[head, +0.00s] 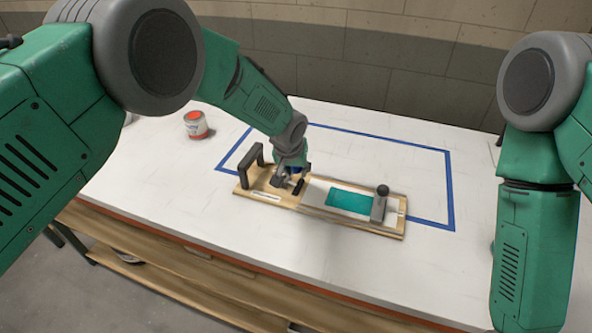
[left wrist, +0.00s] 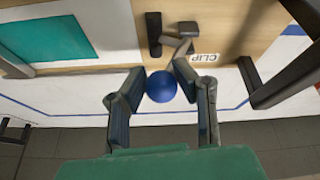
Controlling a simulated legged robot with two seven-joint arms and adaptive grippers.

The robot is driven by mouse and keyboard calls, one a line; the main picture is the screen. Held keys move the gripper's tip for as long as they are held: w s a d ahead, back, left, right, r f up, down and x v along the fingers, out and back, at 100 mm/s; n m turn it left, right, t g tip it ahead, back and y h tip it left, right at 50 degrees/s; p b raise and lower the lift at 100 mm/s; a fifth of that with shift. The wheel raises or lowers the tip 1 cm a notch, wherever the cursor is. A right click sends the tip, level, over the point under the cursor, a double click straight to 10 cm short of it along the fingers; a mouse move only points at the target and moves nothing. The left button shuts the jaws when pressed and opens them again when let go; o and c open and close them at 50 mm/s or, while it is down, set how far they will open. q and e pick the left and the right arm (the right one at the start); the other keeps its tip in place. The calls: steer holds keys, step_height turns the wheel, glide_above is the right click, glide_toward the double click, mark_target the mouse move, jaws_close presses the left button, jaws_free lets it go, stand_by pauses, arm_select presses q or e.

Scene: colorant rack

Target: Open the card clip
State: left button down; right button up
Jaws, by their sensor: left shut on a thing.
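The wooden board (head: 398,233) lies on the white table and carries a pale card with a teal patch (head: 350,202). The card clip has a blue ball knob (left wrist: 161,88), with a grey and black clip part (left wrist: 155,30) beside the CLIP label (left wrist: 205,57). My left gripper (head: 291,178) is over the left part of the board. In the left wrist view its two fingers (left wrist: 160,78) are closed on the blue knob from both sides. In the head view the gripper hides most of the clip. My right gripper is out of view; only its arm shows.
A black handle (head: 249,165) stands at the board's left end, close to my left gripper. A grey block with a black knob (head: 380,204) sits near the right end. A paint can (head: 195,125) stands back left. Blue tape (head: 449,190) outlines clear table behind the board.

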arm_select(q)
steer(key=shift+s+a+f, duration=0.15)
steer(key=shift+a+n+g+h, duration=0.3)
steer(key=shift+a+g+h, duration=0.1)
steer(key=shift+a+h, duration=0.35)
steer(key=shift+w+a+h+b, duration=0.25)
steer(key=shift+a+h+b, duration=0.1)
steer(key=shift+a+h, duration=0.3)
steer(key=shift+w+a+n+g+h+b, duration=0.1)
steer(key=shift+a+n+g+h+b, duration=0.25)
steer(key=shift+h+b, duration=0.4)
steer(key=shift+w+a+h+b, duration=0.1)
steer(key=shift+a+h+b, duration=0.3)
steer(key=shift+h+b, duration=0.75)
steer(key=shift+r, duration=0.2)
